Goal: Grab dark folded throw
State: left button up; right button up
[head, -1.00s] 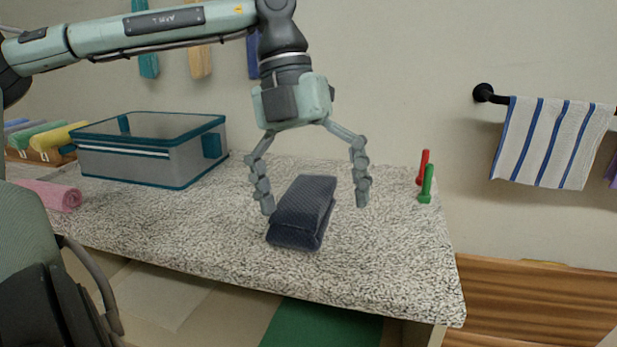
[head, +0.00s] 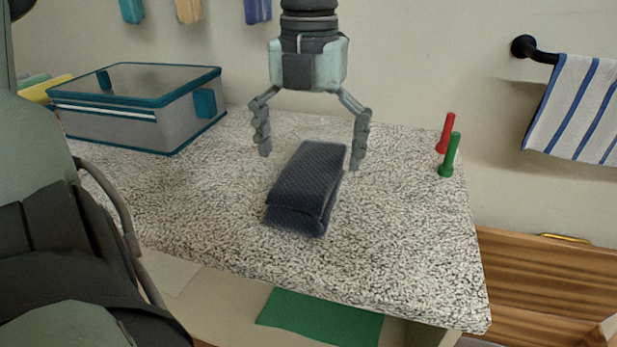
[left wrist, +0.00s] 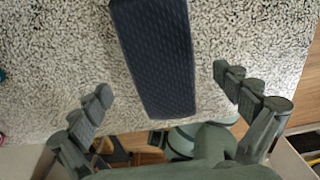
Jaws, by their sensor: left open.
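The dark folded throw (head: 303,190) is a navy, textured bundle lying on the speckled counter (head: 400,240). It also shows in the left wrist view (left wrist: 155,60), where it lies between the lines of the two fingers and reaches past the top edge. My left gripper (head: 312,158) points down with its fingers spread wide, one on each side of the throw's far end. It is open and empty. In the left wrist view my left gripper (left wrist: 168,98) shows both fingers apart from the throw. My right gripper is not in view.
A grey, teal-edged storage box (head: 135,108) stands at the left of the counter. A red peg (head: 446,133) and a green peg (head: 450,157) stand near the right edge. A striped towel (head: 580,110) hangs on a wall bar. Bare counter surrounds the throw.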

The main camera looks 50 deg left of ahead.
pick_arm(q)
jog(key=shift+f, duration=0.6)
jog(key=c, duration=1.2)
jog(key=shift+c, duration=0.3)
jog(key=shift+r, duration=0.15)
